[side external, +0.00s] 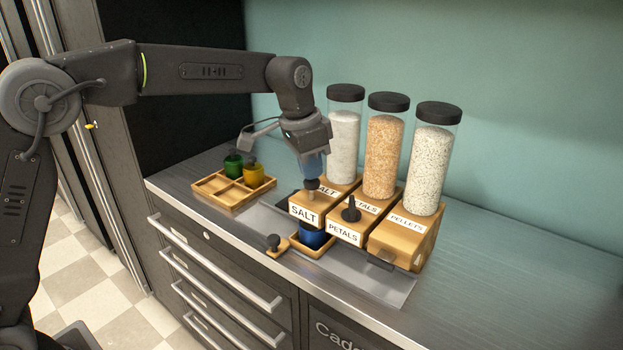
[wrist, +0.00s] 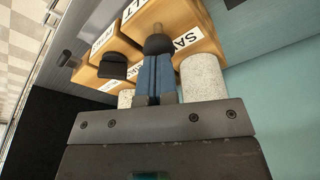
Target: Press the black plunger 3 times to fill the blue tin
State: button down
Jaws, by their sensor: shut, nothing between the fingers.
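The blue tin (side external: 312,237) stands in a small wooden tray (side external: 308,250) below the spout side of the salt dispenser (side external: 303,214). Its upper part is hidden by the dispenser. My gripper (side external: 312,174) is shut and empty, pointing down with its blue fingers over the salt dispenser. The black plunger knob (side external: 312,184) of the salt dispenser is right at the fingertips. In the wrist view the knob (wrist: 157,45) sits at the end of the closed fingers; I cannot tell whether they touch it.
Tall filled cylinders rise behind. A wooden divided tray (side external: 212,193) holds a green tin (side external: 233,165) and a yellow tin (side external: 253,173) on the left.

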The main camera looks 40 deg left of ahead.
jog(key=shift+f, duration=1)
jog(key=shift+r, duration=1.75)
jog(key=shift+r, duration=0.1)
jog(key=shift+r, duration=2.4)
